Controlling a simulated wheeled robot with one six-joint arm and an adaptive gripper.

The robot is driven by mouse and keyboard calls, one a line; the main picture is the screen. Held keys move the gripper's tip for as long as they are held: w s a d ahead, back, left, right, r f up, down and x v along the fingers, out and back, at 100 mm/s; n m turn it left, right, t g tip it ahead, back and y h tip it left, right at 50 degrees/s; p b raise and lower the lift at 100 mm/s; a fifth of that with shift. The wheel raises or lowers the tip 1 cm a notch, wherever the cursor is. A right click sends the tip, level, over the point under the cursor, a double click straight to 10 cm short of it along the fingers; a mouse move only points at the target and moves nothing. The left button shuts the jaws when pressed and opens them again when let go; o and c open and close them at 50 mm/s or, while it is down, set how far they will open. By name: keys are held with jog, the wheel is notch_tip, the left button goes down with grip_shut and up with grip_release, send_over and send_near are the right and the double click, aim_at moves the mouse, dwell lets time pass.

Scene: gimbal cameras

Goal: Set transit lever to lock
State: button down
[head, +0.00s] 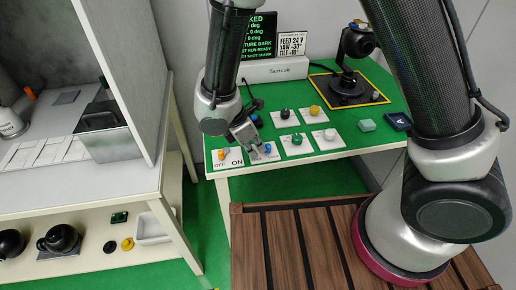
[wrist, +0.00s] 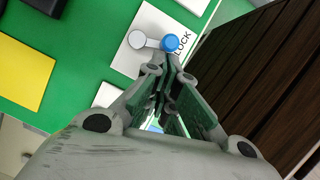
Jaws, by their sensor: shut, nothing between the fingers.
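The transit lever (wrist: 153,41) is a grey arm on a white plate, with a round grey end at the left and a blue knob (wrist: 170,42) at the right. In the wrist view the knob lies right beside the printed word LOCK. In the head view the blue knob (head: 268,148) shows on its plate at the green table's front edge. My gripper (head: 254,142) is shut and empty, with its fingertips close to the knob; I cannot tell whether they touch. The fingertips (wrist: 167,64) sit just below the knob in the wrist view. Other wording on the plate is hidden.
An OFF/ON plate with an orange knob (head: 222,154) stands just left of the lever plate. Plates with a green knob (head: 296,139), black knob (head: 285,114) and yellow knob (head: 314,110) lie around it. A black gimbal camera (head: 348,84) stands behind on a yellow-edged mat.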

jog(key=shift+d, duration=0.1)
jog(key=shift+w, duration=0.15)
jog(key=shift+w, duration=0.65)
jog(key=shift+a, duration=0.2)
jog(key=shift+s+a, duration=0.1)
jog(key=shift+a, duration=0.15)
jog(key=a, duration=0.1)
jog(key=s+a, duration=0.1)
jog(key=a, duration=0.1)
jog(key=shift+s+a+r, duration=0.15)
jog(key=shift+a+r, duration=0.15)
jog(key=shift+a, duration=0.1)
jog(key=v, duration=0.9)
jog(key=shift+d+r, duration=0.2)
